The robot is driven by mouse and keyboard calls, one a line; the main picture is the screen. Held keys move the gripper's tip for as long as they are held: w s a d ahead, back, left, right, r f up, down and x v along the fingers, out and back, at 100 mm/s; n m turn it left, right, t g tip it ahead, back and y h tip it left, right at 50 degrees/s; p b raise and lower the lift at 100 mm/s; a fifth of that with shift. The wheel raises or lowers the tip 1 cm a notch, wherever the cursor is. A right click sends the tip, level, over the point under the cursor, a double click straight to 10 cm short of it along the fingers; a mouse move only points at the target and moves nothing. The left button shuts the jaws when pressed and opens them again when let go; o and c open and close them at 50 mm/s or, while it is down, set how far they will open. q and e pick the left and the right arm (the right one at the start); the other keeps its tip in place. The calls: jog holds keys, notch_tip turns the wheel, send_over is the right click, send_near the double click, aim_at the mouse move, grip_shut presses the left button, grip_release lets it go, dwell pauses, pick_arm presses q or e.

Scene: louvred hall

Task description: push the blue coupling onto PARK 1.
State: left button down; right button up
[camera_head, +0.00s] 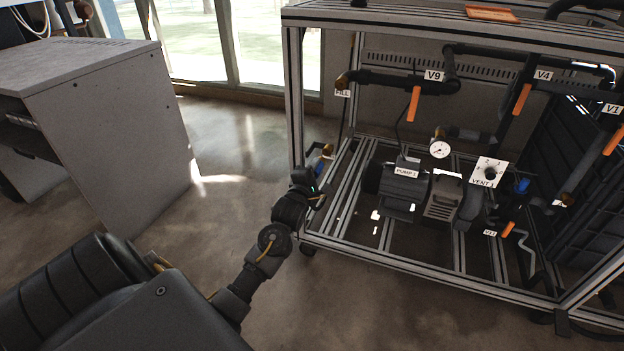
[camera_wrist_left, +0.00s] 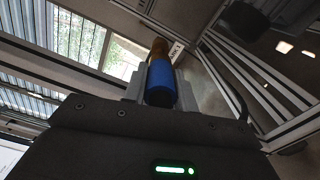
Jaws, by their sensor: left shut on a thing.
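The blue coupling (camera_wrist_left: 161,80) is held between the two fingers of my left gripper (camera_wrist_left: 160,92) in the wrist view. A brass-coloured piece (camera_wrist_left: 158,47) lies straight beyond its far end, beside a small white label (camera_wrist_left: 177,50) too small to read. I cannot tell how far the coupling overlaps the brass piece. In the head view my left gripper (camera_head: 318,182) is at the rack's left front post, and the blue coupling (camera_head: 321,164) shows just above it with the brass piece (camera_head: 327,150). No readable PARK 1 label shows. My right gripper is out of view.
The metal frame rack (camera_head: 294,110) holds a pump (camera_head: 403,185), a gauge (camera_head: 440,149), black pipes and orange valve handles (camera_head: 414,104). A grey cabinet (camera_head: 110,130) stands at left. The floor (camera_head: 225,150) between them is clear.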

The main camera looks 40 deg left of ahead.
pick_arm(q)
jog(key=shift+w+a, duration=0.15)
jog(key=shift+w, duration=0.2)
jog(key=shift+p, duration=0.4)
jog(key=shift+w+r, duration=0.1)
dwell(0.3)
jog(key=shift+w+a+p, duration=0.1)
jog(key=shift+p, duration=0.3)
jog(key=shift+x, duration=1.5)
